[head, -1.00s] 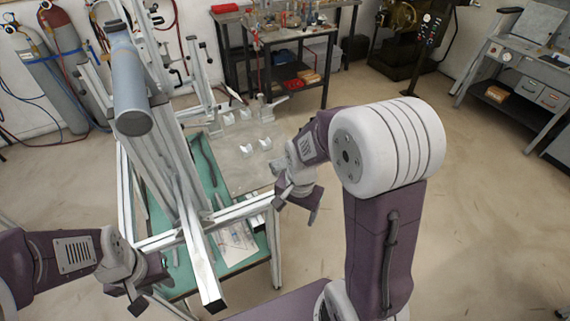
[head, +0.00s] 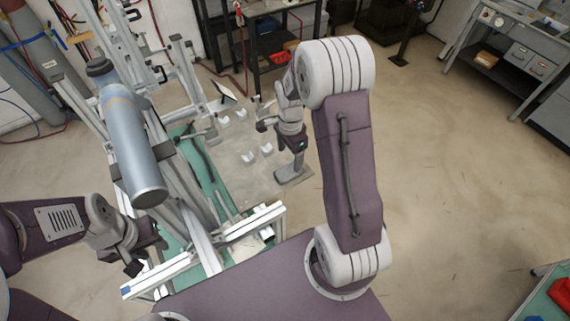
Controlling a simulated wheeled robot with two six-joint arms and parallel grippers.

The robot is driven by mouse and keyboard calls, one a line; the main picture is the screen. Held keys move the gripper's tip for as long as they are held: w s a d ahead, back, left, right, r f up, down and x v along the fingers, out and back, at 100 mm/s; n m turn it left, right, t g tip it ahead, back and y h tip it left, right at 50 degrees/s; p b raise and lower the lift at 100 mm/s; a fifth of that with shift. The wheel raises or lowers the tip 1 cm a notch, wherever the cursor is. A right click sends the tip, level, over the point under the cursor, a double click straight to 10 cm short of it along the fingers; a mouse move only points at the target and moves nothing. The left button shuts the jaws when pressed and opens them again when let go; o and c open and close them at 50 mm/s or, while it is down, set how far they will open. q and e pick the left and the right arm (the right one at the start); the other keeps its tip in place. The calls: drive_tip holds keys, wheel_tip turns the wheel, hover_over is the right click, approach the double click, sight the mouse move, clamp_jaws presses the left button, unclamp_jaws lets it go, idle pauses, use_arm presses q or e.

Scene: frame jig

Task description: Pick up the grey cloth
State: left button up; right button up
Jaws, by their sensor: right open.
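I cannot pick out the grey cloth with certainty in the head view. A small flat grey-brown piece (head: 294,177) shows just below my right gripper; I cannot tell what it is or whether the gripper touches it. My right gripper (head: 287,154) is open and points down beside the right side of the jig bench, partly hidden by its own wrist. My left gripper (head: 143,256) is low at the left, near the front of the metal frame (head: 195,235). Its fingers are dark and partly overlapped, so its opening is unclear.
A large blue-grey cylinder (head: 133,145) rises above the frame. A dark workbench (head: 262,35) is behind. A green-topped table with a red item (head: 562,291) is at bottom right. The floor at right is clear.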

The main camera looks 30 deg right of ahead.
sight(289, 170)
drive_tip(key=shift+s+f, duration=0.8)
drive_tip(key=shift+f, duration=0.2)
drive_tip(key=shift+w+f+p, duration=0.3)
drive_tip(key=shift+w+f, duration=0.15)
drive_tip(key=shift+f, duration=0.15)
drive_tip(key=shift+w+f+p, duration=0.3)
drive_tip(key=shift+w+f, duration=0.1)
drive_tip(key=shift+f, duration=0.2)
wheel_tip(289, 170, down, 3)
drive_tip(key=shift+s+a+r+p, duration=0.1)
drive_tip(key=shift+p, duration=0.3)
drive_tip(key=shift+s+f, duration=0.15)
drive_tip(key=shift+f, duration=0.35)
drive_tip(key=shift+c, duration=0.5)
drive_tip(key=c, duration=1.3)
use_arm(q)
drive_tip(key=shift+s+r, duration=0.25)
drive_tip(key=shift+r, duration=0.9)
use_arm(e)
drive_tip(key=shift+r, duration=0.1)
